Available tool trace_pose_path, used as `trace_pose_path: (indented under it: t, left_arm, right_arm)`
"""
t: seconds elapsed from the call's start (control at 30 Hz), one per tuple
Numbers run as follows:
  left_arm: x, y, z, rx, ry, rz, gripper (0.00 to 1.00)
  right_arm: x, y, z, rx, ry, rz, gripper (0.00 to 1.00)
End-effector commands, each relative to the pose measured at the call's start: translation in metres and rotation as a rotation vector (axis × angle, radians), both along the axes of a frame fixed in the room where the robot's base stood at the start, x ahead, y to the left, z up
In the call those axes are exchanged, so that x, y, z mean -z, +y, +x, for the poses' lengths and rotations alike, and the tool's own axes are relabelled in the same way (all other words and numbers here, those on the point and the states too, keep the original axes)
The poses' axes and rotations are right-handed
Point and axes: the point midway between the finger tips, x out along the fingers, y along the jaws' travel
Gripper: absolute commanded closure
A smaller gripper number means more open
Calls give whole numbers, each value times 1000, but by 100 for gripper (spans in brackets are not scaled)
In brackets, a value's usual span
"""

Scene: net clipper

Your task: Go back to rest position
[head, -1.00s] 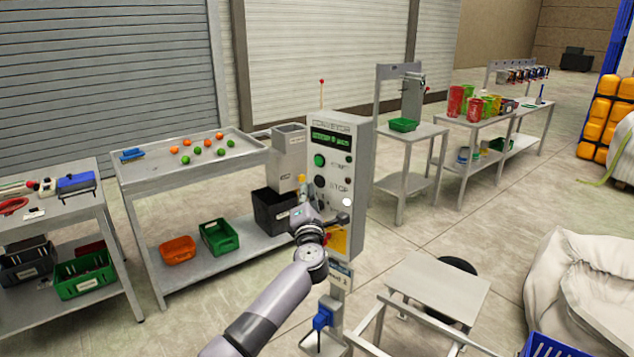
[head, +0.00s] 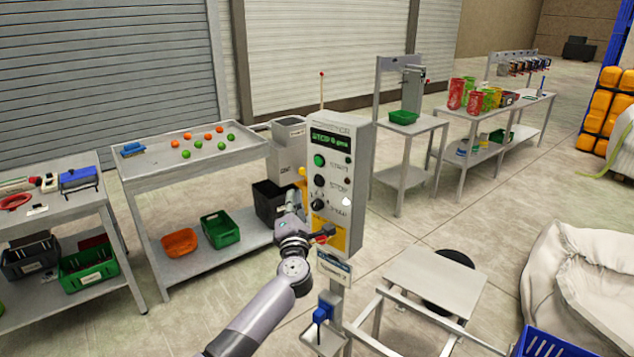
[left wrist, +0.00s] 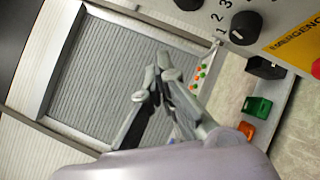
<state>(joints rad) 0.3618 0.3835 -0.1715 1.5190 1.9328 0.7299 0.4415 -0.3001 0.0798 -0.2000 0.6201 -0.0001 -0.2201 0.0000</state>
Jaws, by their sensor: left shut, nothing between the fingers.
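My left gripper (head: 324,234) is shut and empty in the head view, in front of the lower part of the grey control box. In the left wrist view the left gripper (left wrist: 165,72) points up with its fingers together. The control box (head: 357,185) has a lit green display, a green button, a dark button and a dark dial. In the left wrist view its dial (left wrist: 246,28) and yellow emergency label show at the top right. My right gripper is not in view.
A tray table (head: 150,171) with orange and green balls stands left of the box. A low grey stand (head: 435,283) and a big white sack (head: 570,270) are at the right. A small table with a green bin (head: 403,117) stands behind. Open floor lies between.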

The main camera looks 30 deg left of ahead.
Motion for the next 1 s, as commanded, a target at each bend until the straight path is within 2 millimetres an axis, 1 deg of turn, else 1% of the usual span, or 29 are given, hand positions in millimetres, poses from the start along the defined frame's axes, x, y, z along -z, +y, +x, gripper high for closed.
trace_pose_path:
  t: [0.5, 0.57, 0.6, 0.67, 0.77, 0.8, 0.87, 0.9, 0.97, 1.0]
  left_arm:
    - [0, 0, 0, 0, 1, 2, 100]
    - [6, -1, 0, 0, 12, 14, 100]
    - [15, -3, 0, 2, 30, 36, 100]
    - [37, -7, 0, 8, 76, 94, 100]
    - [95, -21, -3, 36, 202, 254, 100]
    - [123, -29, -6, 55, 265, 331, 100]
    - [166, -42, -11, 93, 359, 447, 100]
    - [196, -50, -17, 123, 423, 522, 100]
    - [239, -64, -27, 172, 515, 626, 100]
    - [267, -72, -35, 207, 573, 694, 100]
  right_arm:
    - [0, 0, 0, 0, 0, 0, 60]
    - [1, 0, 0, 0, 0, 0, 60]
    - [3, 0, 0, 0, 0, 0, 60]
    - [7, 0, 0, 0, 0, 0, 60]
    - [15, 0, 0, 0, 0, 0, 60]
    - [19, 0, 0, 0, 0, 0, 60]
    - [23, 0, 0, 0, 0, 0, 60]
    - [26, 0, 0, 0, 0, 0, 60]
    - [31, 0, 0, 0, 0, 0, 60]
    - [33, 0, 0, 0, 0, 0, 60]
